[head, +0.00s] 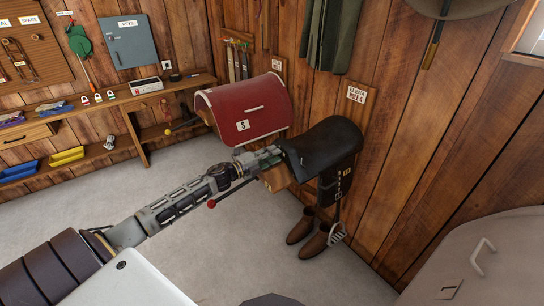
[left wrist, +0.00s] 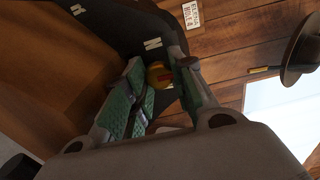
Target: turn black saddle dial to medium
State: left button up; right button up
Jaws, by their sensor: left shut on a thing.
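The black saddle (head: 325,145) sits on a wooden wall rack right of centre in the head view, and its dark underside with pale letter marks (left wrist: 152,44) shows in the left wrist view. My left gripper (head: 270,158) reaches the near left end of this saddle. In the left wrist view its green-padded fingers (left wrist: 160,78) are shut on a small round yellow part, which looks like the dial (left wrist: 158,73). The fingers hide much of it, so its setting cannot be read. In the head view the gripper hides the dial. My right gripper is not in view.
Brown boots (head: 312,235) stand below the black saddle. A grey rounded chest (head: 500,255) stands at lower right. The floor between is clear.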

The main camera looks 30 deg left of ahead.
pick_arm(q)
jog(key=shift+f, duration=0.1)
jog(key=o, duration=1)
jog(key=shift+o, duration=0.2)
jog(key=shift+s, duration=0.15)
jog(key=shift+s, duration=0.1)
jog(key=shift+v, duration=3.8)
